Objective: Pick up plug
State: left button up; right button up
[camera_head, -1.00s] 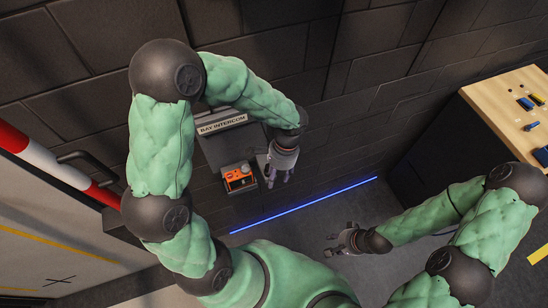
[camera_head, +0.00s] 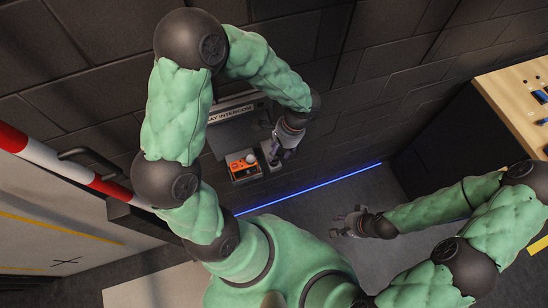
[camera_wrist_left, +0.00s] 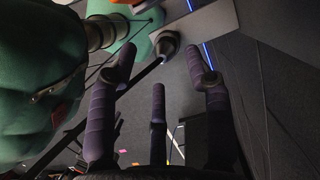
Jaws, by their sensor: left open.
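I cannot make out the plug for certain in either view. In the head view an orange-faced box (camera_head: 241,170) with a pale round part on it sits on the ledge below the intercom panel (camera_head: 236,133). My left gripper (camera_head: 275,161) hangs just to the right of this box, fingers pointing down, in front of a grey fixture that it partly hides. In the left wrist view its purple fingers (camera_wrist_left: 160,90) are spread with nothing between them. My right gripper (camera_head: 346,225) is low at the centre right, with its fingers spread and empty.
A dark block wall (camera_head: 360,100) stands behind the panel. A blue light strip (camera_head: 310,189) runs along the floor. A wood-topped bench (camera_head: 510,105) with small items is at the right. A red-and-white bar (camera_head: 60,160) and a door handle are at the left.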

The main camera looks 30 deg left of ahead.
pick_arm(q)
jog(key=x, duration=0.3)
jog(key=shift+w+a+f, duration=0.15)
jog(key=shift+w+f, duration=0.15)
jog(key=shift+f, duration=0.05)
jog(key=shift+s+f, duration=0.1)
jog(key=shift+f, duration=0.1)
jog(key=shift+c, duration=0.2)
grip_shut()
jog(key=shift+r, duration=0.1)
